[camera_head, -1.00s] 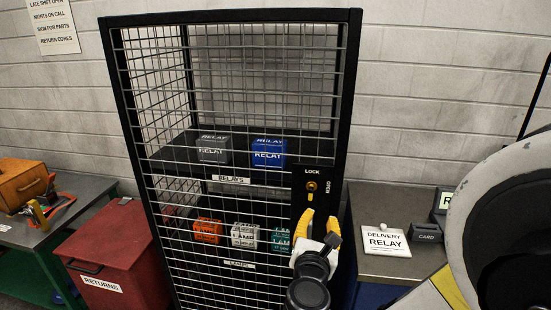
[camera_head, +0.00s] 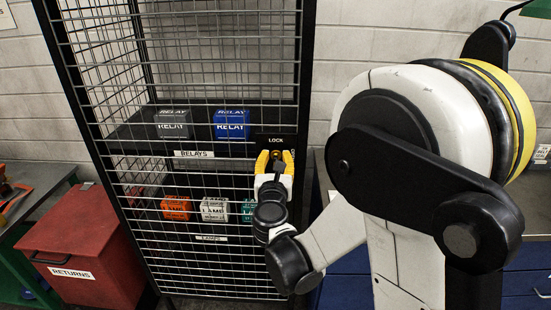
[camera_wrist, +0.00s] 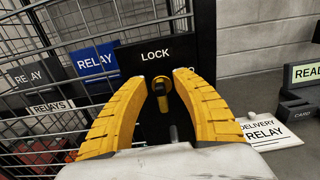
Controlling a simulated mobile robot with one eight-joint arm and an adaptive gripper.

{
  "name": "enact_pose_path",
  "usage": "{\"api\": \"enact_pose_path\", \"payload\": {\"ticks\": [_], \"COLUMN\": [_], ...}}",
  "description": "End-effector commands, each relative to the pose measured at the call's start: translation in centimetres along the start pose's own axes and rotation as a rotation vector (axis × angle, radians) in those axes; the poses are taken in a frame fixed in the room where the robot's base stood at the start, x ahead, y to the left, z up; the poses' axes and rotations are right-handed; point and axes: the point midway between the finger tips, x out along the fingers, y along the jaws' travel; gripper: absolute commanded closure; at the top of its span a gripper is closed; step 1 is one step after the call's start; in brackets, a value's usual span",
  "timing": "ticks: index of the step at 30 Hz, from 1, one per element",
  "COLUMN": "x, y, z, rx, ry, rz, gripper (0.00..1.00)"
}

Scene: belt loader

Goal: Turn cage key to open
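The black lock plate with its LOCK label (camera_head: 275,140) is on the front of the mesh cage (camera_head: 308,60), at the right side. The small yellow key (camera_wrist: 161,84) sits in the plate just below LOCK and looks roughly upright. My gripper (camera_head: 275,157) is in front of the plate. In the wrist view its yellow fingers (camera_wrist: 156,62) are spread to either side of the key, with visible gaps; they do not appear to touch it. The OPEN label is mostly hidden behind the right finger. The cage front looks closed.
Inside the cage are a grey relay box (camera_head: 172,123), a blue relay box (camera_head: 230,124) and lamp boxes (camera_head: 176,207) below. A red returns bin (camera_head: 85,250) stands left. A delivery card (camera_wrist: 270,132) and card reader (camera_wrist: 300,108) are on the right bench.

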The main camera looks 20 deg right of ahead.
Motion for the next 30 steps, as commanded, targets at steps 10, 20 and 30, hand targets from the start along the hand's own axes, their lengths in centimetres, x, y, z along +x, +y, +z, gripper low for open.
{"api": "enact_pose_path", "payload": {"ticks": [10, 20, 30], "x": [0.01, 0.01, 0.03], "y": [0.00, -0.01, -0.22], "z": [0.01, 0.01, -0.10], "rx": [0.000, 0.005, 0.131], "ry": [0.000, 0.000, 0.000], "rz": [0.000, 0.000, 0.000], "gripper": [1.00, 1.00, 1.00]}}
